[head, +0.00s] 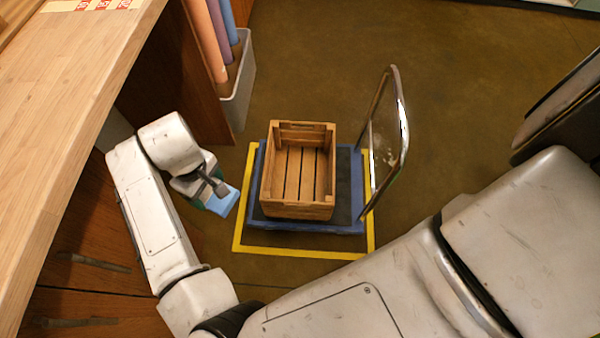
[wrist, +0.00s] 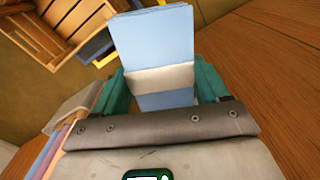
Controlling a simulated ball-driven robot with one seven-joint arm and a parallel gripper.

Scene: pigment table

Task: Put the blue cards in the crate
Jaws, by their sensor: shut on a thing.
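A blue card pack (wrist: 150,40) with a pale band across it is held between the teal fingers of my gripper (wrist: 160,88). In the head view the blue cards (head: 223,199) show at the end of my gripper (head: 208,190), left of the crate and apart from it. The wooden slatted crate (head: 298,211) stands on a blue and dark cart, and the part of its inside that shows is empty. The crate also shows in the wrist view (wrist: 75,25) at the upper left.
The cart (head: 345,195) has a metal handle (head: 385,130) on its right and stands inside a yellow floor outline (head: 300,253). A wooden counter (head: 60,110) runs along the left. A grey bin (head: 240,90) with coloured rolls stands behind. Brown floor is clear beyond the cart.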

